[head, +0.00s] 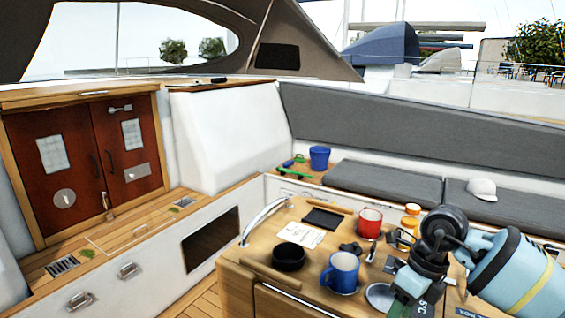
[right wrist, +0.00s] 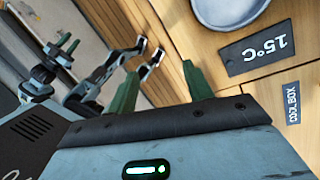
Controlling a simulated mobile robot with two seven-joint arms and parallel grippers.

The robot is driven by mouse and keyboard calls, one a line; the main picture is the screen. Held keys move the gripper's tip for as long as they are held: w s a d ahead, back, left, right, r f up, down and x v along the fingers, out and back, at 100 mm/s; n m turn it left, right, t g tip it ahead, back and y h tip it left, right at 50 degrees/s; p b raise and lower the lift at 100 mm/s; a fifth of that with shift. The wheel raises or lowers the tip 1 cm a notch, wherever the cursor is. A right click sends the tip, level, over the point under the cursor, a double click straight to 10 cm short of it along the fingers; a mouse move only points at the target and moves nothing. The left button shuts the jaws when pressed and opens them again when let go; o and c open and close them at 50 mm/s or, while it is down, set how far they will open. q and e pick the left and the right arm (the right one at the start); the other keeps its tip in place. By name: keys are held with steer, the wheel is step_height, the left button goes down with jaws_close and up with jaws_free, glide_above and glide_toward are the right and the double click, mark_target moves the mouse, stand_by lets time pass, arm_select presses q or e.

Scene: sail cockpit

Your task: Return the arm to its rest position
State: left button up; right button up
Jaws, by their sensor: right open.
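My right arm comes in from the right in the head view and reaches over the near right part of the wooden table (head: 260,268). My right gripper (head: 408,308) is low at the picture's bottom edge. In the right wrist view its two green fingers (right wrist: 160,80) stand apart with nothing between them, above or beside the wooden surface. A grey round dish (right wrist: 230,10) and a dark plate marked 15°C (right wrist: 262,50) lie close to the fingers. My left gripper is not seen in the head view.
A blue mug (head: 342,272), black bowl (head: 289,257), red mug (head: 369,222) and orange-lidded jar (head: 405,236) stand on the table. A COOLBOX label (right wrist: 292,102) is near the fingers. Dark jointed hardware (right wrist: 90,85) with green parts shows at left; its identity is unclear.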

steer(key=s+a+f+m+y, duration=0.1)
steer(key=s+a+m+y, duration=0.25)
steer(key=a+y, duration=0.5)
steer(key=s+a+f+m+y, duration=0.15)
steer(key=s+a+y, duration=0.4)
steer(key=a, duration=0.55)
steer(key=d+f+m+t+h, duration=0.5)
steer(key=m+t, duration=0.4)
steer(key=m, duration=0.5)
steer(key=d+f+m+t+h, duration=0.3)
steer(key=d+f+m+t, duration=0.35)
steer(key=m, duration=0.65)
steer(key=s+d+f+m+g+h, duration=0.2)
steer(key=s+d+f+m+h, duration=0.1)
steer(key=s+f, duration=0.5)
steer(key=s+d+f+m+g+h, duration=0.3)
steer(key=s+f+m, duration=0.3)
steer(key=s+f, duration=0.2)
steer(key=shift+s+f+m+h, duration=0.25)
steer(key=shift+f+h, duration=0.25)
steer(key=shift+f, duration=0.25)
